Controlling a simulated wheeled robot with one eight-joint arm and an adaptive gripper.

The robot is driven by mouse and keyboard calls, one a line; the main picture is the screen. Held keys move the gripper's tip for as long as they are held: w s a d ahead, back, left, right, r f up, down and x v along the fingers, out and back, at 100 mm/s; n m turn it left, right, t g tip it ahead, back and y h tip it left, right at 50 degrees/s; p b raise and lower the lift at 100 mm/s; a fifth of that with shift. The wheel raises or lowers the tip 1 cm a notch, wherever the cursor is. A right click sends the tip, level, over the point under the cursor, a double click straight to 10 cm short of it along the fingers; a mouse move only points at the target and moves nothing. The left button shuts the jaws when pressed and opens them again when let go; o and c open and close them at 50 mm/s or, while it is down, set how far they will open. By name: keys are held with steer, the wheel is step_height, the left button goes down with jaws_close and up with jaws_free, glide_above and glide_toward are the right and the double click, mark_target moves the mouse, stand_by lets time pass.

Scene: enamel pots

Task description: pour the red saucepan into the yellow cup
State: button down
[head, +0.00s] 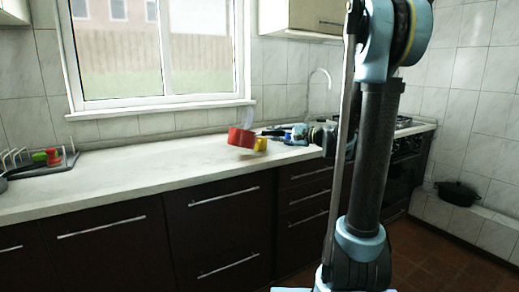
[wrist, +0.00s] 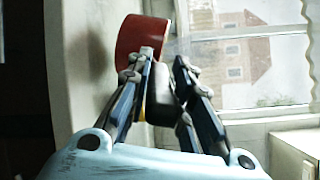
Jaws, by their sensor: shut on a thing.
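The red saucepan (head: 241,138) is above the counter and looks tilted in the head view. Its red side (wrist: 140,38) shows beyond my fingers in the wrist view. My gripper (head: 285,132) is to the right of the pan; in the wrist view my gripper (wrist: 166,62) is shut on its dark handle (wrist: 160,97). The yellow cup (head: 261,145) shows just right of the pan, partly hidden by it. A thin yellow sliver shows behind my finger in the wrist view. The pan's inside and the cup's mouth cannot be made out.
The pale counter (head: 120,179) is clear to the left up to a dish rack (head: 45,163) with red and green items. A stove (head: 402,130) is at the right, and a window is behind.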

steer(key=s+a+r+n+b, duration=0.1)
steer(key=b, duration=0.1)
steer(key=s+a+r+n+b, duration=0.1)
steer(key=s+n+b, duration=0.1)
steer(key=b, duration=0.1)
steer(key=shift+s+a+r+h, duration=0.1)
steer(key=shift+a+r+h, duration=0.1)
steer(key=shift+r+h, duration=0.2)
stand_by(0.8)
steer(key=shift+f, duration=0.1)
steer(key=shift+w+d+f+m+p, duration=0.5)
steer(key=shift+w+f+p, duration=0.1)
steer(key=shift+f+p, duration=0.25)
steer(key=shift+w+d+f+m+p, duration=0.35)
steer(key=shift+w+f+m+p, duration=0.2)
steer(key=shift+f+p, duration=0.3)
steer(key=shift+r+y, duration=0.1)
steer(key=shift+y, duration=0.2)
steer(key=shift+s, duration=0.1)
